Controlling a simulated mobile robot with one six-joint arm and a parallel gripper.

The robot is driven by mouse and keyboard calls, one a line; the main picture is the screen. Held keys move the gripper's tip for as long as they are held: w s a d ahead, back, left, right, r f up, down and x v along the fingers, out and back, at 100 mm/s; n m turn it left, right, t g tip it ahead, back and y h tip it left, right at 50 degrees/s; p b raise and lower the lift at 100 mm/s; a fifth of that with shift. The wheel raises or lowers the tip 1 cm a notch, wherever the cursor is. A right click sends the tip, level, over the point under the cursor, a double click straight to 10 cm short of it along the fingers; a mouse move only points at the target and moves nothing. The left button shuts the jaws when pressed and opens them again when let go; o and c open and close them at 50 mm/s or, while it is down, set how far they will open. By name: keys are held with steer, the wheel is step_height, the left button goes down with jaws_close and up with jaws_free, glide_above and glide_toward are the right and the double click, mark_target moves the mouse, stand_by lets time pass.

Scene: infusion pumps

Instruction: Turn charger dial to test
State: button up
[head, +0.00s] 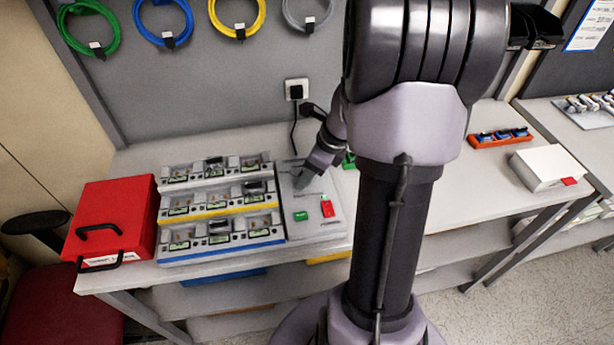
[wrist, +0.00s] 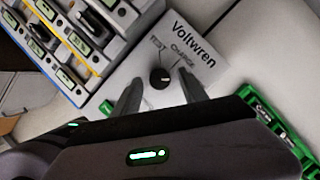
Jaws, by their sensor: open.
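The charger (head: 320,232) is a grey panel at the right end of the row of battery bays. In the wrist view its face (wrist: 203,40) reads "Voltwren", with "TEST" and "CHARGE" printed above a round black dial (wrist: 160,77). TEST lies to the upper left of the dial and CHARGE to the upper right. The dial's pointer is too small to read surely. My gripper (wrist: 160,86) is open, with one finger on each side of the dial and a visible gap on both sides. In the head view my gripper (head: 303,181) is over the charger's far part, hiding the dial.
Battery bays with white, yellow and blue edges (head: 222,238) adjoin the charger's left side. A red case (head: 113,220) stands further left. The charger carries a green button (head: 301,216) and red switch (head: 327,208). A green rack (wrist: 275,125) lies right in the wrist view.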

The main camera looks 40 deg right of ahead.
steer(key=shift+f, duration=0.1)
jaws_close()
steer(key=shift+n+p, duration=0.3)
steer(key=n+p, duration=0.1)
steer(key=n, duration=0.1)
steer(key=n+g+y+p, duration=0.1)
steer(key=p, duration=0.1)
steer(key=shift+w+d+r+n, duration=0.1)
steer(key=shift+w+r+n, duration=0.1)
steer(key=shift+n, duration=0.2)
steer(key=n+p, duration=0.1)
steer(key=n, duration=0.1)
steer(key=n+g+y+p, duration=0.1)
steer(key=n+p, duration=0.1)
steer(key=shift+w+n+y+p, duration=0.1)
steer(key=shift+n+y+p, duration=0.2)
steer(key=n+g+p, duration=0.2)
steer(key=n+p, duration=0.1)
steer(key=n, duration=0.1)
steer(key=shift+w, duration=0.15)
steer(key=n+g+p, duration=0.1)
steer(key=n, duration=0.1)
steer(key=n+p, duration=0.1)
steer(key=n, duration=0.1)
steer(key=shift+w+f+n+g, duration=0.1)
steer(key=shift+n+g, duration=0.2)
steer(key=shift+g, duration=0.1)
steer(key=shift+n+p, duration=0.3)
steer(key=shift+p, duration=0.05)
